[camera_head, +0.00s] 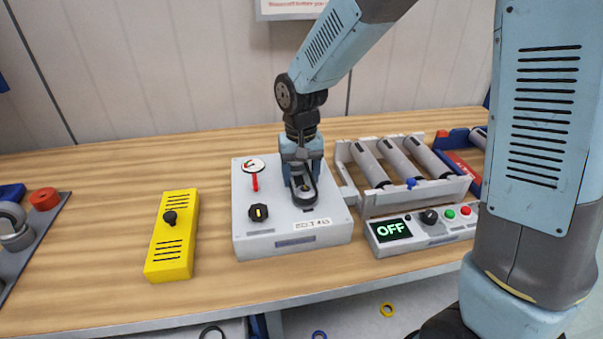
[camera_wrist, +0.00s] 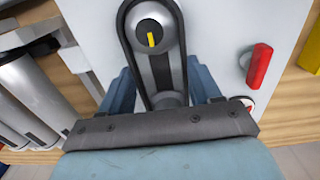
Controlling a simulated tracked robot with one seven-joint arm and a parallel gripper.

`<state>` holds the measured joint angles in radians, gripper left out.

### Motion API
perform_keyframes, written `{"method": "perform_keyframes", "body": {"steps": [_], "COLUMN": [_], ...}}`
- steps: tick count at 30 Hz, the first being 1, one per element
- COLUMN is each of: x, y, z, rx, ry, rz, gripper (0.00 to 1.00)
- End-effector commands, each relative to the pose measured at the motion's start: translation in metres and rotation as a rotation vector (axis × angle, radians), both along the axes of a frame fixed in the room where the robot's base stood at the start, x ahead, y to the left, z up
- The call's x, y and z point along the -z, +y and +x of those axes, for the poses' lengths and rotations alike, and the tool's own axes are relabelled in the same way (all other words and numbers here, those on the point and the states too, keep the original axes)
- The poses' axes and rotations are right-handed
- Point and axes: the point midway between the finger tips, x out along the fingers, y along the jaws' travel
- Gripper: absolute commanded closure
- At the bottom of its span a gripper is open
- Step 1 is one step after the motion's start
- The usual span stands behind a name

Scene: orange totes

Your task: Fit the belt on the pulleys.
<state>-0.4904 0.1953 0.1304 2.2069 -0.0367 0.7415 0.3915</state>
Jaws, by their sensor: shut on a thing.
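The white belt unit (camera_head: 290,243) stands on the bench with a label on its front. The dark belt (camera_head: 315,187) is a long loop on its top. In the wrist view the belt (camera_wrist: 132,47) runs around the large grey pulley (camera_wrist: 152,32) with a yellow mark; whether it is seated cannot be told. A smaller round grey part (camera_wrist: 167,99) shows inside the loop at the gripper end. My gripper (camera_head: 301,163) points down over the unit's back part, its blue fingers on both sides of the belt, shut on it. The fingertips are partly hidden.
A red lever (camera_head: 255,182) and a black knob (camera_head: 259,212) are on the unit's left part. A yellow box (camera_head: 173,240) stands left. A grey rack of rollers (camera_head: 404,203) and a control box reading OFF (camera_head: 424,234) stand close on the right.

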Motion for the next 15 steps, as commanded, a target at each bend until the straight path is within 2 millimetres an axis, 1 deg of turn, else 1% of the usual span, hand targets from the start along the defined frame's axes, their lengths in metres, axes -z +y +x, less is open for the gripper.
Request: {"method": "perform_keyframes", "body": {"steps": [7,8,15], "x": [0.0025,0.0026,0.0025], "y": [0.0,0.0,0.0], "z": [-0.0001,-0.0001,0.0], "rx": [0.0,0.0,0.0], "ry": [0.0,0.0,0.0], "rz": [0.0,0.0,0.0], "gripper": [0.67,0.36,0.13]}}
